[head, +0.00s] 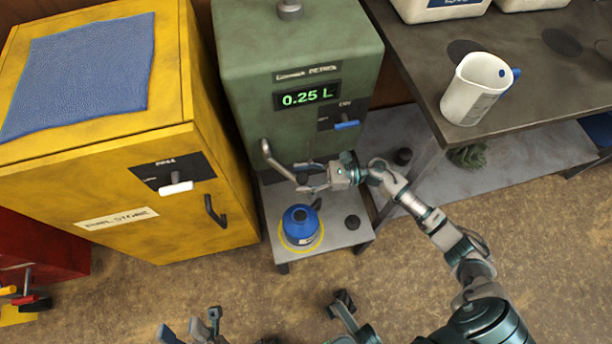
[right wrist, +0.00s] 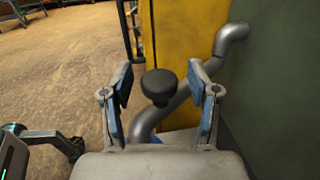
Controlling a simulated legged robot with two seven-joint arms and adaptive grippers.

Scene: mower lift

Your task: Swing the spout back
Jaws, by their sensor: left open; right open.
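The grey bent spout (head: 274,162) comes off the front of the green petrol dispenser (head: 290,50) and reaches down to the right. My right gripper (head: 307,184) is open at its lower end. In the right wrist view the spout (right wrist: 178,101) runs behind a black round knob (right wrist: 159,84), which shows between the two open fingers (right wrist: 161,100). I cannot tell whether they touch it. A blue can (head: 300,226) stands below on a yellow ring. My left gripper (head: 190,325) is open and empty at the bottom edge of the head view.
The dispenser display reads 0.25 L, with a blue lever (head: 346,125) below it. A yellow cabinet (head: 110,220) with a blue cloth (head: 80,70) on top stands left. A white jug (head: 475,90) stands on the dark bench (head: 550,85) at right. The floor in front is mostly clear.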

